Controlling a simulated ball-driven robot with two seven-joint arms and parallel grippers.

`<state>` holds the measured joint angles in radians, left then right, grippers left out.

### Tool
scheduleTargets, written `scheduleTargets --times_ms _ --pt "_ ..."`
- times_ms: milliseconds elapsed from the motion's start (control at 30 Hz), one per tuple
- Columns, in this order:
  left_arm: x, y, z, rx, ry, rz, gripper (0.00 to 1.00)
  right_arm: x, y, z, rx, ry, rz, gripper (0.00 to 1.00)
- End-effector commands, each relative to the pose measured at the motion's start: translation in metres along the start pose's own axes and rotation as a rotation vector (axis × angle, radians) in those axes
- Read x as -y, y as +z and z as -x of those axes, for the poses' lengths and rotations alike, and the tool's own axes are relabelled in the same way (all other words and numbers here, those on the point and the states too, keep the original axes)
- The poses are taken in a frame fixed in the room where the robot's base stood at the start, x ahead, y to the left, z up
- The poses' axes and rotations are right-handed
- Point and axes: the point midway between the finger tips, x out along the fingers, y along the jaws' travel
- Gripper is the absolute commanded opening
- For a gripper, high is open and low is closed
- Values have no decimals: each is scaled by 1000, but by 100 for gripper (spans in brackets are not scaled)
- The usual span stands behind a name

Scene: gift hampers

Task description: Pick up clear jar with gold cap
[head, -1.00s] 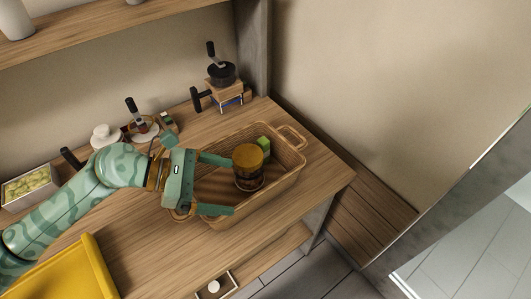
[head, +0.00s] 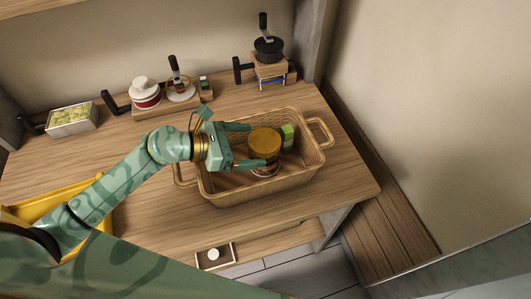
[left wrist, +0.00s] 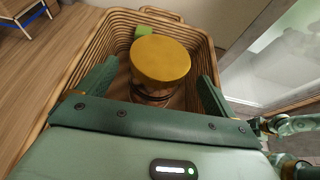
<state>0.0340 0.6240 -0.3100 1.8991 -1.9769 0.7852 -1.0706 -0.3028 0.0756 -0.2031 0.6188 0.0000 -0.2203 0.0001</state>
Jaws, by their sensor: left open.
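The clear jar with a gold cap (head: 265,141) stands upright inside the wicker basket (head: 250,192). Its wide gold lid hides most of the brownish see-through body; it also shows in the left wrist view (left wrist: 160,60). My left gripper (head: 252,146) is open and reaches into the basket from the left. Its two fingers lie on either side of the jar, with the jar at and just beyond their tips. In the left wrist view there are gaps between the fingers and the jar. My right gripper does not show clearly.
A green block (head: 288,138) is in the basket just beyond the jar. A basket handle (head: 321,131) stands to the right. A yellow tray (head: 95,217) is at the left. Stands with jars and a black pot (head: 268,48) line the back. The counter's front right is clear.

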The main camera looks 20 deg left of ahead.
Motion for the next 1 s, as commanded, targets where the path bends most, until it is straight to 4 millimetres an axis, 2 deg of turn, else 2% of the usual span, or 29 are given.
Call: scheduleTargets --times_ms 167,400,667,700,933,1000 --pt "0 3 -15 2 -1 1 92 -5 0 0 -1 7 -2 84" --pt "0 7 -52 1 -1 1 92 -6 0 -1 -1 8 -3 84" --pt "0 7 -58 -1 -1 0 92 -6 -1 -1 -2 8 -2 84" --pt "0 7 -58 -1 -1 0 89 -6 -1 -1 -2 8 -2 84" --pt "0 7 -57 -1 -1 0 25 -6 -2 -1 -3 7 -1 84" --pt "0 8 -57 0 -1 -1 24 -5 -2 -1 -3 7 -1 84"
